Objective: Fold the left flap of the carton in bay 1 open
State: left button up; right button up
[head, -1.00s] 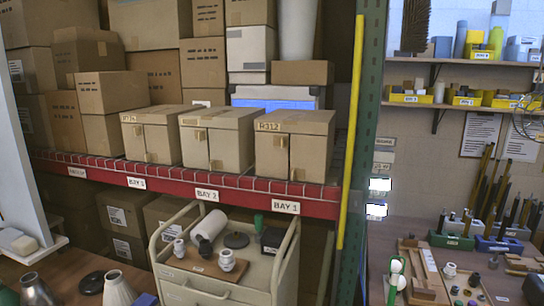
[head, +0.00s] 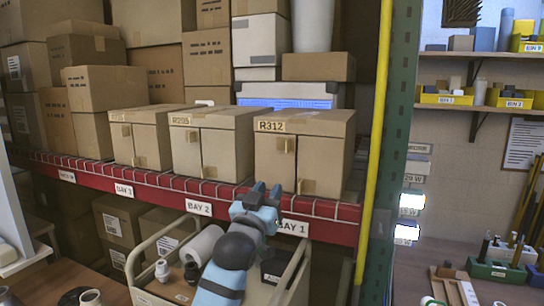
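The carton in bay 1 (head: 322,165) is a tan box marked R312, standing on the red-edged shelf above the BAY 1 label. Its front has two flaps meeting at a vertical seam; both look closed. The left flap (head: 270,163) carries a small tan tab (head: 286,145) near the seam. My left gripper (head: 266,188), blue and grey, points up in front of the shelf edge, below the left flap. Its fingers are apart with nothing between them, and it looks clear of the carton. It partly covers the BAY 1 label (head: 294,228). My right gripper is not in view.
Similar closed cartons stand to the left, in bay 2 (head: 200,153) and bay 3 (head: 135,147). A yellow pole (head: 377,130) and a green upright (head: 398,130) stand to the right. A cream cart (head: 150,290) with lamp parts is below, partly behind my arm.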

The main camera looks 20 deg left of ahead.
aim_at(286, 148)
pick_arm(q)
jog(key=p+x, duration=0.1)
jog(key=x, duration=0.3)
jog(key=r+p+x, duration=0.1)
jog(key=x, duration=0.3)
jog(key=r+x, duration=0.1)
jog(key=x, duration=0.4)
jog(key=shift+s+a+p, duration=0.25)
jog(key=shift+s+p, duration=0.15)
jog(key=shift+w+r, duration=0.15)
jog(key=shift+w, duration=0.45)
grip_shut()
